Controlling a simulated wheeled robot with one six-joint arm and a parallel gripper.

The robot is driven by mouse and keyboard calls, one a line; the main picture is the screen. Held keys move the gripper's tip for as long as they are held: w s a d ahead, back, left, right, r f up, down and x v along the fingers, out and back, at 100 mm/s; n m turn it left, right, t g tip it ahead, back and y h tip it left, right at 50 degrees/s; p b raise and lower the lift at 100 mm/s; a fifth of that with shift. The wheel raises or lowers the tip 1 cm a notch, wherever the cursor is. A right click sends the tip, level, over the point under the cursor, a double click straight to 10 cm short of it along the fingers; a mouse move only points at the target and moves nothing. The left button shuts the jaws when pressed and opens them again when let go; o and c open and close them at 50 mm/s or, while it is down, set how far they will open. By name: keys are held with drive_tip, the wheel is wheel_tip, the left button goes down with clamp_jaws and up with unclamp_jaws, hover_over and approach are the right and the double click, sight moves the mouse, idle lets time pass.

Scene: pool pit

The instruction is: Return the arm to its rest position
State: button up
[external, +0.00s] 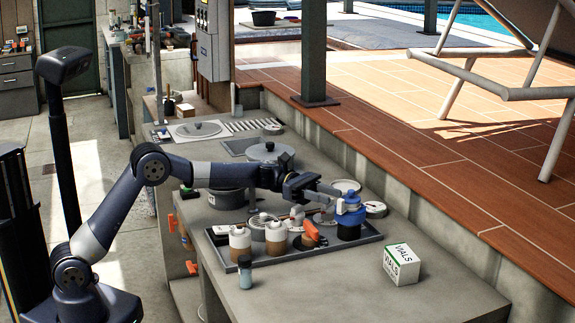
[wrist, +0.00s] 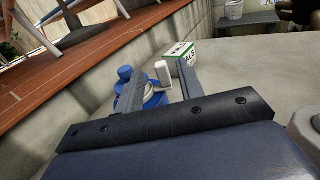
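My arm reaches from the left over the grey counter (external: 440,285). My gripper (external: 332,193) is at the right part of a dark tray (external: 290,262), close to a blue-topped container (external: 350,217). In the wrist view my gripper (wrist: 160,90) has its two dark fingers apart. The blue item (wrist: 125,73) shows beyond and partly behind the left finger, with a small white piece (wrist: 163,73) in the gap. I see nothing clamped between the fingers. Whether a finger touches the blue item I cannot tell.
The tray holds white-topped jars (external: 240,242) and an orange-handled item (external: 309,235). A white VIALS box (external: 402,265) stands right of the tray, and a small vial (external: 245,272) in front. A dark pot (external: 228,199) sits behind. The counter's front right is clear.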

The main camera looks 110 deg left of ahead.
sight(344, 201)
drive_tip(key=shift+v, duration=0.8)
drive_tip(key=x, duration=0.7)
drive_tip(key=shift+w, duration=0.15)
drive_tip(key=shift+w+d+f, duration=0.1)
drive_tip(key=shift+w+f, duration=0.1)
drive_tip(key=shift+w, duration=0.05)
drive_tip(key=shift+r+n+y+b, duration=0.1)
drive_tip(key=shift+n+y+b, duration=0.2)
drive_tip(key=shift+y+b, duration=0.3)
drive_tip(key=shift+r, duration=0.1)
drive_tip(key=shift+r+h+p, duration=0.1)
drive_tip(key=shift+h+p, duration=0.2)
drive_tip(key=shift+p, duration=0.05)
